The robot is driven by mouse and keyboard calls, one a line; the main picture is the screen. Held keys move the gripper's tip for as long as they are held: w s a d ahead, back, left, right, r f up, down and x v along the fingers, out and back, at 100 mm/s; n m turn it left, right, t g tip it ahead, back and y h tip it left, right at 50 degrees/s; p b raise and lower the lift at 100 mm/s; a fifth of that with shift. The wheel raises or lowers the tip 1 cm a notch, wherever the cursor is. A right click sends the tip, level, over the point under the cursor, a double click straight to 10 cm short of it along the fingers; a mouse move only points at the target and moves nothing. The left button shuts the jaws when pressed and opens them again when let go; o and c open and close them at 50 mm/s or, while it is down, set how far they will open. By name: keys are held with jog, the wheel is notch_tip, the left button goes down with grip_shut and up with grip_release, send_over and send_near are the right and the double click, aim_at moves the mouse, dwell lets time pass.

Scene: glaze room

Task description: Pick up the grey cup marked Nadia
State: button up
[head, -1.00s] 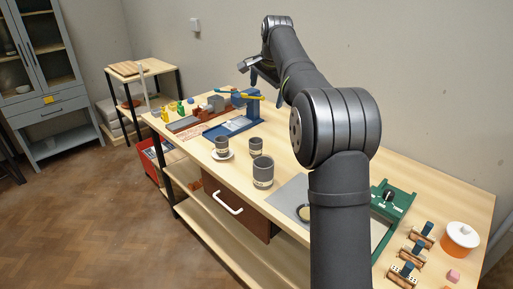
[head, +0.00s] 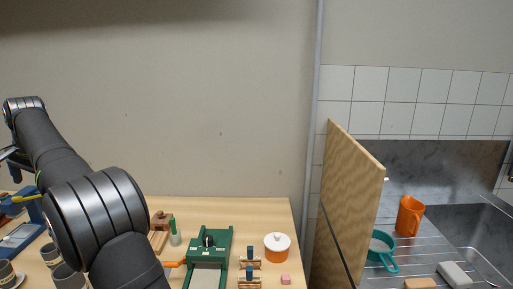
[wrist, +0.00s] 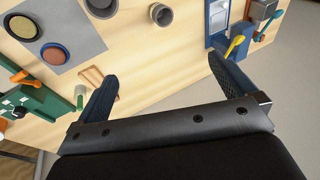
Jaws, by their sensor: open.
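Several grey cups stand at the lower left of the head view: one at the edge (head: 5,272), one behind (head: 48,253) and a larger one in front (head: 67,277), partly hidden by my arm. Two grey cups show at the top of the wrist view, one cut by the frame edge (wrist: 101,7) and one whole (wrist: 162,14). No name on them is readable, so I cannot tell which is Nadia's. My gripper (wrist: 162,68) is open with nothing between its fingers. In the head view my gripper (head: 9,157) is at the left edge, above the table.
A green press (head: 209,260) with an orange handle, an orange pot with white lid (head: 277,247) and wooden stamps (head: 249,261) stand on the table. A blue stand (wrist: 222,18) with a yellow lever (wrist: 235,44) is beside my right finger. A wooden panel (head: 350,200) separates the sink.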

jog(key=c, duration=0.4)
jog(key=n, duration=1.4)
send_near(53, 248)
jog(key=shift+g, duration=0.3)
jog(key=x, duration=0.8)
jog(key=shift+w+f, duration=0.2)
jog(key=shift+x, duration=2.55)
